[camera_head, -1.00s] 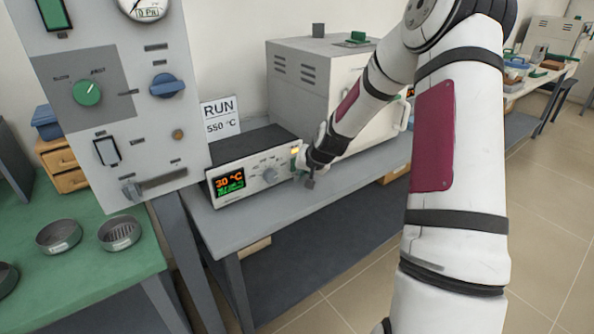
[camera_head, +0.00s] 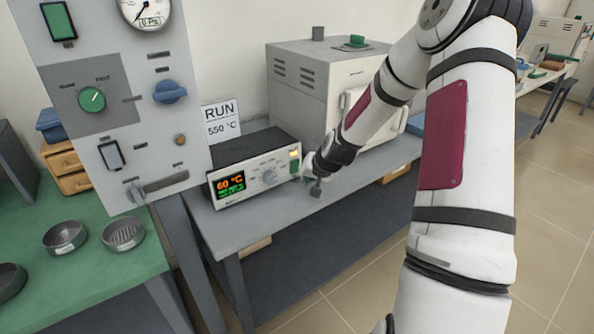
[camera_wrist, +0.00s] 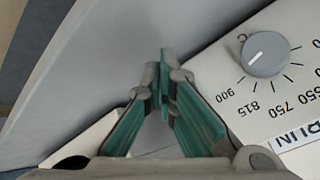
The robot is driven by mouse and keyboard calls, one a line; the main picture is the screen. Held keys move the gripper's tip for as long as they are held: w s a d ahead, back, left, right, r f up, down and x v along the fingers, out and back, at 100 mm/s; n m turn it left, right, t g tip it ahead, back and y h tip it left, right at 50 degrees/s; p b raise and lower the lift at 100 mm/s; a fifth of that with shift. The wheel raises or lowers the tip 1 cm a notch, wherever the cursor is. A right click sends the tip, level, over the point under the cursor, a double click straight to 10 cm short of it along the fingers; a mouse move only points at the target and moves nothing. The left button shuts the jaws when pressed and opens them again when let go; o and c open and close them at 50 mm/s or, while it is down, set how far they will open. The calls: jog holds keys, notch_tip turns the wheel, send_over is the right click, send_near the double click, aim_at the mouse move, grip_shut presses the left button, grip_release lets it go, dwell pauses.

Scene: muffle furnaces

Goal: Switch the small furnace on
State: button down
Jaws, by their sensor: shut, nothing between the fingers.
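The small furnace (camera_head: 300,92) is a light grey box on the grey bench, its front partly hidden by my arm. Before it stands a dark-topped control unit (camera_head: 250,150) with a lit display (camera_head: 229,185) reading 60 °C in orange over green text. Its grey dial (camera_head: 269,177) also shows in the wrist view (camera_wrist: 265,53), with marks such as 550, 750, 815 and 900. A switch (camera_head: 294,154) at the panel's right end glows yellow. My gripper (camera_wrist: 164,80) is shut and empty, just right of the panel in the head view (camera_head: 317,188), seemingly apart from it.
A sign (camera_head: 221,121) reading RUN 550 °C stands behind the unit. A tall grey panel (camera_head: 120,90) with knobs and a gauge is at the left, by a green table (camera_head: 80,285) with metal dishes. The bench front (camera_head: 245,230) is clear.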

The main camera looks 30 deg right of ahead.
jog(key=shift+s+d+r+p, duration=0.15)
jog(key=shift+s+p, duration=0.3)
jog(key=shift+s, duration=0.35)
jog(key=shift+s+a+r+p, duration=0.1)
jog(key=shift+s+p, duration=0.35)
jog(key=shift+s, duration=0.35)
jog(key=s+a+r+n+g+p, duration=0.1)
jog(key=s+a+r+n+p, duration=0.1)
jog(key=s+a+r, duration=0.45)
jog(key=s+a+r+n+g+p, duration=0.15)
jog(key=a+r, duration=0.25)
jog(key=r, duration=0.5)
jog(key=s+a+r+n+p, duration=0.1)
jog(key=s+a+r+n, duration=0.1)
jog(key=s+a+r, duration=0.4)
jog(key=s+a+r+p, duration=0.1)
jog(key=s+a+r, duration=0.1)
jog(key=s+r, duration=0.2)
jog(key=s+a+r+n+p, duration=0.1)
jog(key=s+r, duration=0.3)
jog(key=s, duration=0.6)
jog(key=s+a+r+n+p, duration=0.1)
jog(key=s+a+r+p, duration=0.1)
jog(key=s, duration=0.5)
notch_tip(320, 180, up, 2)
jog(key=shift+s+a+r+g+y, duration=0.25)
jog(key=shift+s+a+g+y, duration=0.1)
jog(key=shift+a, duration=0.55)
jog(key=shift+n, duration=0.25)
